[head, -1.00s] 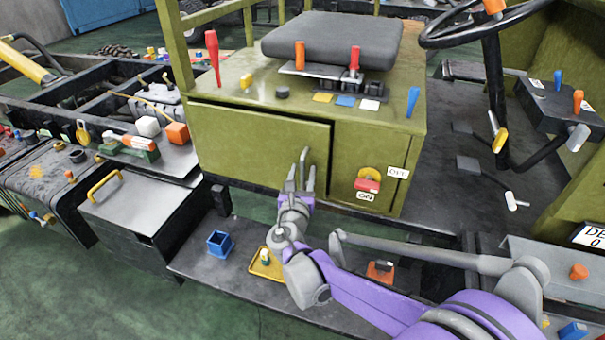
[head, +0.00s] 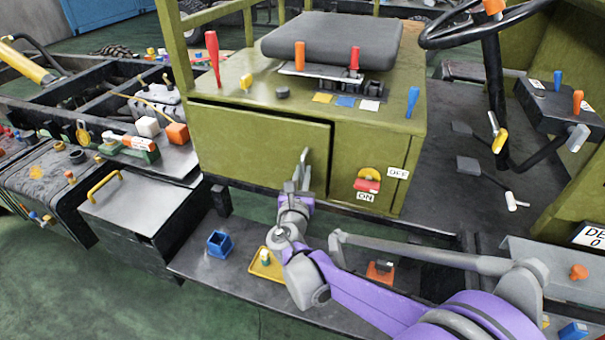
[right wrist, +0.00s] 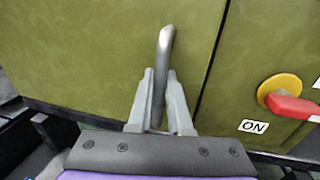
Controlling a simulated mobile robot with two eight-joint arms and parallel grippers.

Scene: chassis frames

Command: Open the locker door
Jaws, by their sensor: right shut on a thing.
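The locker door (head: 250,148) is the wide olive-green panel on the front of the seat box; it fills the left and middle of the right wrist view (right wrist: 90,50). A thin dark gap runs along its top and right edges, and it looks closed or nearly so. Its upright grey bar handle (head: 305,157) is near the right edge and shows in the right wrist view (right wrist: 165,48). My right gripper (head: 298,184) is shut on the lower part of this handle, a finger on each side (right wrist: 158,85). My left gripper is out of view.
A red switch (head: 367,186) on a yellow base sits right of the door, with ON and OFF labels. Below lies a dark shelf (head: 215,268) with a blue cup (head: 220,243) and a yellow tray (head: 262,268). A grey box (head: 140,205) stands at left.

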